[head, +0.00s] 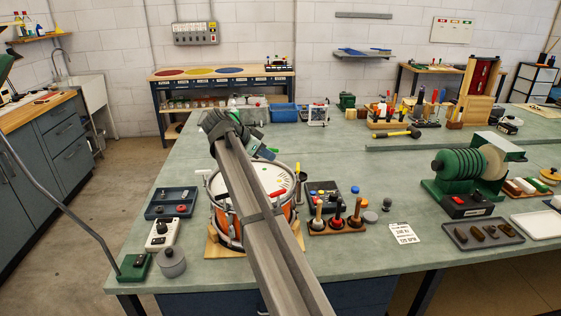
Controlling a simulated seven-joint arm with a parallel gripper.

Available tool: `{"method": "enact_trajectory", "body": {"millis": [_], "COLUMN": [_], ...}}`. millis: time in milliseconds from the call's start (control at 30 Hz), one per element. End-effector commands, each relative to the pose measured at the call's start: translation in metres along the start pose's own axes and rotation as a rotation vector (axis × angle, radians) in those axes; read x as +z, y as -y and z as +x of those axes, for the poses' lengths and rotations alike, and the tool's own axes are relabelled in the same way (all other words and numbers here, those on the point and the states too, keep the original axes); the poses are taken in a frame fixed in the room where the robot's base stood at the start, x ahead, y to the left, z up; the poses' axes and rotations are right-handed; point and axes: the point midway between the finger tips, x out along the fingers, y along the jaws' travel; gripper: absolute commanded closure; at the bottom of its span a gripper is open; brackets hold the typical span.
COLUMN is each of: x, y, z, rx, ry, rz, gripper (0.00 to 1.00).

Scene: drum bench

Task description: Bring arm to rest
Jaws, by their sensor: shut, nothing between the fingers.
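My arm reaches from the bottom edge up and left across the drum bench (350,180). Its end bends over at a dark wrist, and my gripper (265,152) is small there, just above the far rim of the drum. The gripper appears shut, with nothing seen in it; its fingertips are hard to make out. The drum (275,178), with a pale head and orange-brown shell, stands on a wooden board (226,246). My arm hides its middle. A red-handled tool (277,194) lies across the drum beside my arm.
Left of the drum are a dark tray (172,203), a white switch box (162,235) and a grey round pot (171,262). Right are a wooden rack of handled tools (338,225) and a green grinding machine (470,172). Clear benchtop lies around the white card (403,234).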

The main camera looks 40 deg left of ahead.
Motion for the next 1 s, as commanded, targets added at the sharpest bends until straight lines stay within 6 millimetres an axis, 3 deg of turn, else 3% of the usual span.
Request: {"method": "enact_trajectory", "body": {"millis": [300, 600, 833, 1000], "x": [-0.005, -0.006, -0.01, -0.035], "y": [0.025, 0.03, 0.025, -0.008], "z": [-0.047, -0.061, -0.054, -0.009], "rx": [-0.002, 0.0, 0.006, 0.046], "ry": [-0.001, -0.001, 0.002, 0.022], "rz": [-0.001, -0.001, -0.006, -0.049], "gripper": [1.0, 1.0, 1.0, 1.0]}}
